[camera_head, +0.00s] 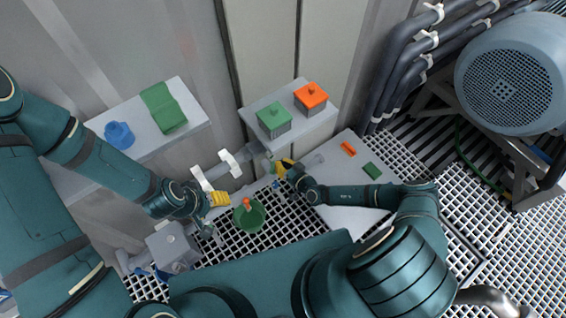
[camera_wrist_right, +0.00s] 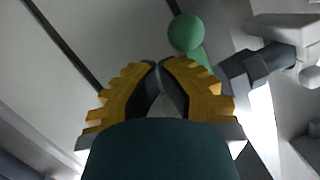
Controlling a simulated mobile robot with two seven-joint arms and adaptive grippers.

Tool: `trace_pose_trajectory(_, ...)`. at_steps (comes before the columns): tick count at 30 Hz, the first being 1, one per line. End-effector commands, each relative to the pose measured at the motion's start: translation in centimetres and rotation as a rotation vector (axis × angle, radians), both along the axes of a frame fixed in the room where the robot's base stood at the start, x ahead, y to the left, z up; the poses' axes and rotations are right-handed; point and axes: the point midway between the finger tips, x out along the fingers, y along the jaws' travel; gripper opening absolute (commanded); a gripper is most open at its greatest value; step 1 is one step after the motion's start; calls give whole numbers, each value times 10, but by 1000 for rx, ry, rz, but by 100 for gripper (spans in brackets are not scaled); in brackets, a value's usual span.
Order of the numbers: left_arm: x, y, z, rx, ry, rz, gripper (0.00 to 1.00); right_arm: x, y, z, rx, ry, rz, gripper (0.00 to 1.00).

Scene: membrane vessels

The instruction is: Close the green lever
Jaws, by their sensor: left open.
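The green lever shows in the right wrist view as a round green knob (camera_wrist_right: 186,32) on a short green stem, just beyond my right fingertips. In the head view the lever is small and partly hidden near my right gripper (camera_head: 281,167). My right gripper (camera_wrist_right: 158,66) has its yellow-padded fingers drawn together at the tips, with nothing seen between them. The knob appears apart from the fingers. My left gripper (camera_head: 217,210) is open and empty, beside the pipe and left of the green bucket.
A green bucket (camera_head: 259,220) holds something orange (camera_head: 246,203). Grey pipework (camera_head: 232,181) with white clamps runs between the grippers. A shelf carries green (camera_head: 273,119) and orange (camera_head: 311,97) boxes. Another holds a blue item (camera_head: 119,135) and green cloth (camera_head: 163,108). A large motor (camera_head: 515,80) stands right.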

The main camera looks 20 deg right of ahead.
Motion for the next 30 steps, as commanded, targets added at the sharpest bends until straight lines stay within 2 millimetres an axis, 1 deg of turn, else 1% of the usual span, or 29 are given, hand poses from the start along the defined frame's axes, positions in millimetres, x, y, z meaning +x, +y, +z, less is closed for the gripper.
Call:
trace_pose_trajectory(1, 0, 0, 0, 0, 0, 0, 62, -3, 6, -2, 10, 7, 10, 0)
trace_pose_trajectory(3, 0, 0, 0, 0, 0, 0, 62, -3, 7, -2, 19, 11, 11, 0)
trace_pose_trajectory(20, 0, 0, 0, 0, 0, 0, 62, -7, 12, -3, 29, 18, 21, 0)
trace_pose_trajectory(23, 0, 0, 0, 0, 0, 0, 62, -14, 8, -1, 30, 18, 20, 0)
trace_pose_trajectory(26, 0, 0, 0, 0, 0, 0, 62, -26, 0, 2, 29, 17, 16, 0)
trace_pose_trajectory(30, 0, 0, 0, 0, 0, 0, 62, -50, -16, 9, 26, 16, 9, 0)
